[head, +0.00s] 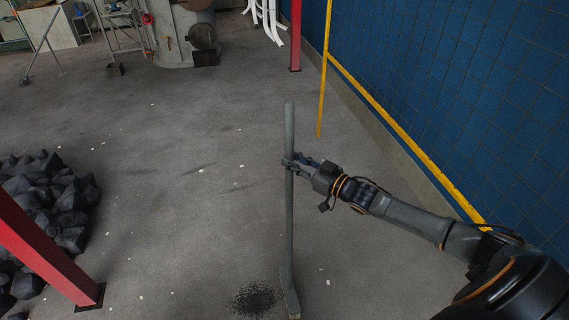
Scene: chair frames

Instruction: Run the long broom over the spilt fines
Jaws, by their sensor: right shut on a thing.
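The long broom (289,225) stands nearly upright at the centre of the head view, with a grey-green handle. Its head (292,302) is at the bottom, on or close to the floor; I cannot tell if it touches. My right gripper (291,163) comes in from the right and is shut on the upper part of the handle. The spilt fines (253,299) are a dark, grainy patch on the floor, just left of the broom head. My left gripper is not in view.
A heap of black lumps (50,200) lies at the left, behind a red post (45,250) with a base plate. A yellow rail (400,135) runs along the blue wall (450,75) at the right. Machinery (180,35) stands at the back. The mid floor is open, with small pale specks.

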